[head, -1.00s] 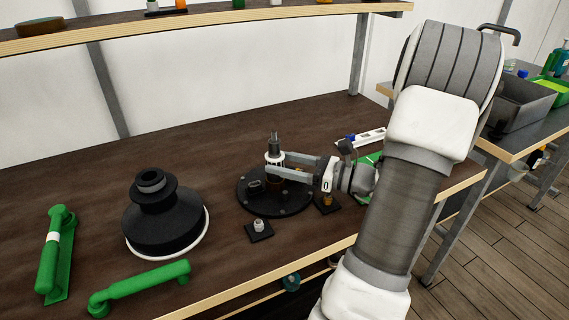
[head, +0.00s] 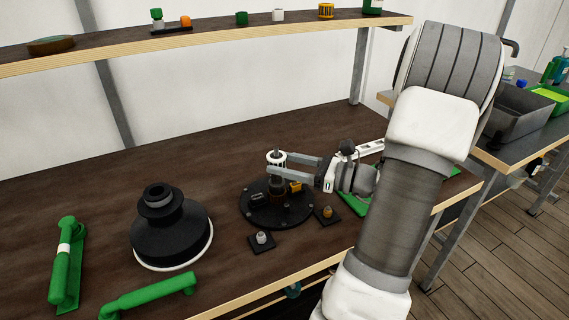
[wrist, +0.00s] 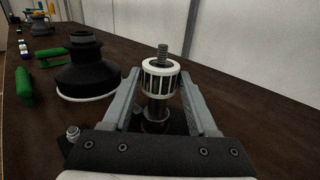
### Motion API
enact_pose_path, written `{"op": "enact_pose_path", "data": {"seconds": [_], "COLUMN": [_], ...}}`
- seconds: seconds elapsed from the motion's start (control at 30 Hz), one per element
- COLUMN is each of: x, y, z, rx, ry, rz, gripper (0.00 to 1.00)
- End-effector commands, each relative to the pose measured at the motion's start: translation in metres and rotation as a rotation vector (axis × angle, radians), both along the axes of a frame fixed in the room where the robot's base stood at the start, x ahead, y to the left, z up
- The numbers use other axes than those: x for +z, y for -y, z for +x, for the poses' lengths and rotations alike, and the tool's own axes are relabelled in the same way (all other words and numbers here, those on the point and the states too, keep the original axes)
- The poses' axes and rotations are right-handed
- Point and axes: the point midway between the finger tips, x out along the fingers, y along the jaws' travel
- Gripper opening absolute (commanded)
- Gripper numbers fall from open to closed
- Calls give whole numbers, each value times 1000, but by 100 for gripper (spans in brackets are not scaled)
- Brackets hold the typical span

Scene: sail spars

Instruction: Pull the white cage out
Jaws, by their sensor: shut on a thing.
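The white cage (wrist: 159,82) is a slatted white ring around a grey threaded shaft (wrist: 162,53) in the wrist view. In the head view the white cage (head: 276,158) shows at the top of the shaft, above the round black base plate (head: 255,212). My gripper (head: 274,164) reaches in from the right, with one finger on each side of the cage. In the wrist view my gripper (wrist: 160,88) is shut on the cage. Below the cage, a metal cylinder on the shaft shows in the wrist view. The cage's far side is hidden.
A black stepped cone (head: 172,230) stands to the left, with green handles (head: 66,265) near it. Small parts on square black pads (head: 262,243) lie in front of the base plate. A shelf (head: 215,36) with small items runs above the back. The rear left table is clear.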

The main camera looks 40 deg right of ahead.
Motion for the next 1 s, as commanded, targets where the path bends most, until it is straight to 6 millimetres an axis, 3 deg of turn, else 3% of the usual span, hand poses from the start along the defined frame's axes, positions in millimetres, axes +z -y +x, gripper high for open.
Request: {"op": "enact_pose_path", "data": {"seconds": [1.0], "x": [54], "y": [0], "z": [0], "rx": [0], "ry": [0], "rz": [0], "gripper": [0]}}
